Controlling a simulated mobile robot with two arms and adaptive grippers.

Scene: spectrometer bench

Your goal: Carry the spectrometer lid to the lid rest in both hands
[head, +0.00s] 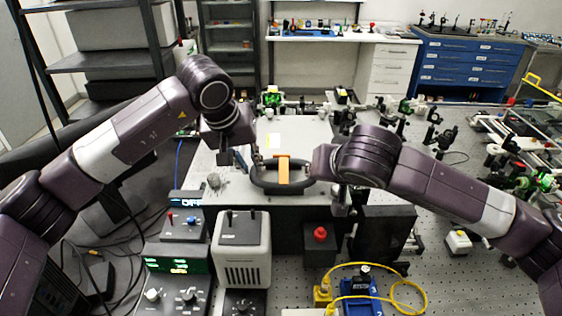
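A dark, rounded piece with an orange band across its middle (283,171), which I take to be the spectrometer lid, is on or just above the pale top (240,188) of a large black-fronted box. My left gripper (256,158) is at its left end, and my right gripper (314,168) is at its right end. Both look close to or touching it. The fingertips are small, dark and partly hidden by my wrists, so I cannot tell whether either is closed on it. I cannot single out the lid rest.
A red button box (320,243), a grey vented unit (241,252) and control boxes (178,258) stand in front. A yellow cable (398,283) loops at the front right. Optics (432,132) crowd the right side. A small grey item (214,181) is on the pale top.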

